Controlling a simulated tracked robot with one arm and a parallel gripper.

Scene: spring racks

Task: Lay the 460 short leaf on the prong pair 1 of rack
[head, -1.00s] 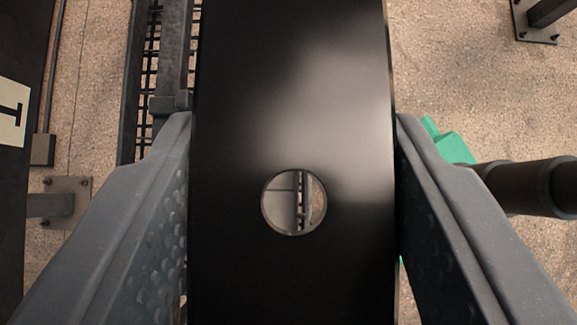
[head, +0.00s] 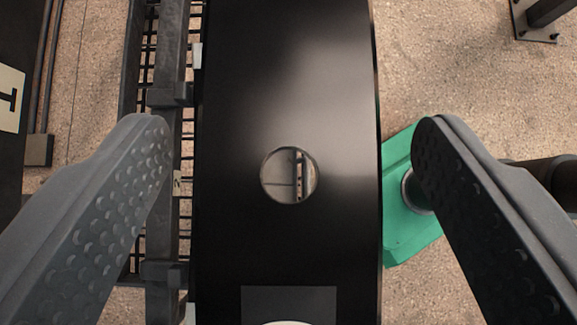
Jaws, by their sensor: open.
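A long, flat black leaf (head: 285,90) with a round hole runs through the middle of the head view, from the top edge to the bottom. A dark grey patch and part of a pale round mark show at its lower end. My gripper (head: 290,135) is open, one finger on each side of the leaf, with a gap to both edges. A dark rack frame (head: 165,195) with wire mesh stands at the left, partly under the leaf. Whether prongs bear the leaf is hidden beneath it, and its number is not legible.
A green block (head: 405,235) with a round fitting lies right of the leaf, partly behind my right finger. A dark panel with a cream label (head: 10,100) stands at the far left. A post foot (head: 537,25) is at top right. Speckled floor (head: 460,65) is bare between them.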

